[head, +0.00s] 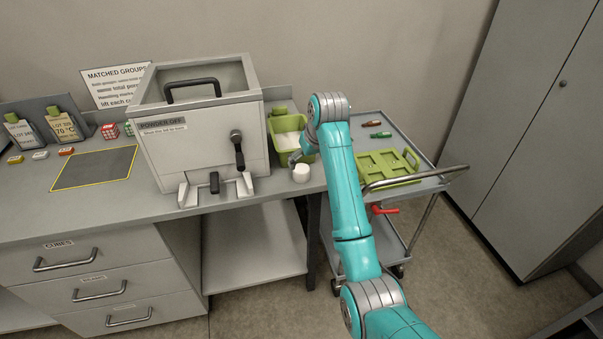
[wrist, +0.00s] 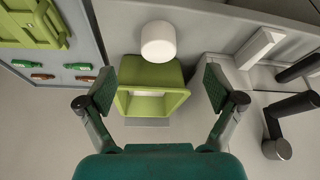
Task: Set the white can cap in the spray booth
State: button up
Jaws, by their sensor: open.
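The white can cap (head: 301,173) stands on the bench near its front right edge, just in front of a green open box. In the wrist view the cap (wrist: 158,41) is a plain white cylinder beyond my fingertips, next to the box. The green box (head: 275,125), also in the wrist view (wrist: 179,75), has a pale interior; it may be the spray booth, but no label shows. My gripper (wrist: 162,86) is open and empty, its fingers spread on either side of the box in that view and apart from the cap. In the head view my arm partly hides the box.
A grey box marked POWDER OFF (head: 205,150) with handles and front brackets stands left of the green box. A cart (head: 430,181) with a green tray (head: 388,167) and small coloured pieces is at the right. A yellow-edged dark mat (head: 95,168) lies at left.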

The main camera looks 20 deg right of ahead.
aim_at(301, 168)
jog(key=x, duration=0.3)
jog(key=w+x, duration=0.1)
jog(key=x, duration=0.5)
jog(key=shift+w+r, duration=0.2)
jog(key=shift+r, duration=0.1)
jog(key=c, duration=0.9)
